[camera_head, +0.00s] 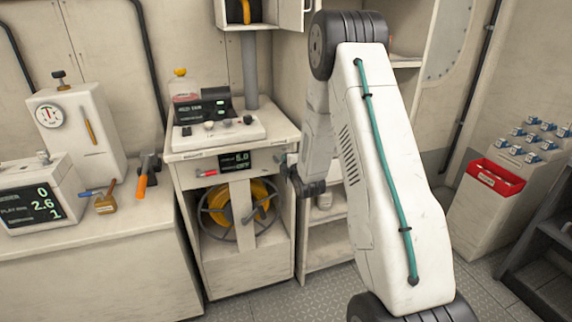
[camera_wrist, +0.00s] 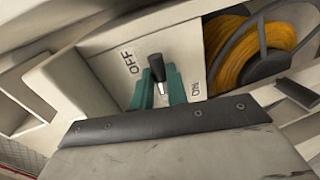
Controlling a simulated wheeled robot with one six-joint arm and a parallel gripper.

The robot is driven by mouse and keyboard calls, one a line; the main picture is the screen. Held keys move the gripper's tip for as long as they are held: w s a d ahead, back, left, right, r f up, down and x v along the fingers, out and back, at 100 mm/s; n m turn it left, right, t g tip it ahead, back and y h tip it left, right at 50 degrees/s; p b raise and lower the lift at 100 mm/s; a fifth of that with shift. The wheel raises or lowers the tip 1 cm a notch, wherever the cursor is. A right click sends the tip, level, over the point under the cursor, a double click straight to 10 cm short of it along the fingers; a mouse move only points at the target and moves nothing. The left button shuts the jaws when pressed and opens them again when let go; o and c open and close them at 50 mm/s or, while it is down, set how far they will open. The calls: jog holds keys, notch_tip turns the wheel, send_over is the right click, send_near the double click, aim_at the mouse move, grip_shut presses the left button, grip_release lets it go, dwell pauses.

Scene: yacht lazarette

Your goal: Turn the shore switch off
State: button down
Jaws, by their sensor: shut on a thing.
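The shore switch (camera_wrist: 157,68) shows in the wrist view as a small lever with a black tip and a pale metal stem. It stands on a pale panel (camera_wrist: 110,70) between the printed words OFF, to its upper left, and ON, to its lower right. My gripper (camera_wrist: 160,92) has its teal fingers on either side of the stem and is shut on the lever. The lever's base is partly hidden by the fingers, and I cannot tell which position it is set to. In the head view the switch and my fingertips are not clearly visible beside the cabinet.
An orange cable reel (camera_wrist: 240,45) is close to the panel; in the head view it sits inside the cabinet (camera_head: 185,155). Shelves (camera_head: 325,232) stand right of the cabinet. A bench (camera_head: 110,225) with instruments is at left, a red bin (camera_head: 490,178) at right.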

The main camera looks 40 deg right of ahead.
jog(key=shift+r+n, duration=0.1)
jog(key=shift+n, duration=0.3)
jog(key=c, duration=1.4)
grip_release()
jog(key=v, duration=0.7)
jog(key=shift+s+a, duration=0.25)
jog(key=shift+s, duration=0.1)
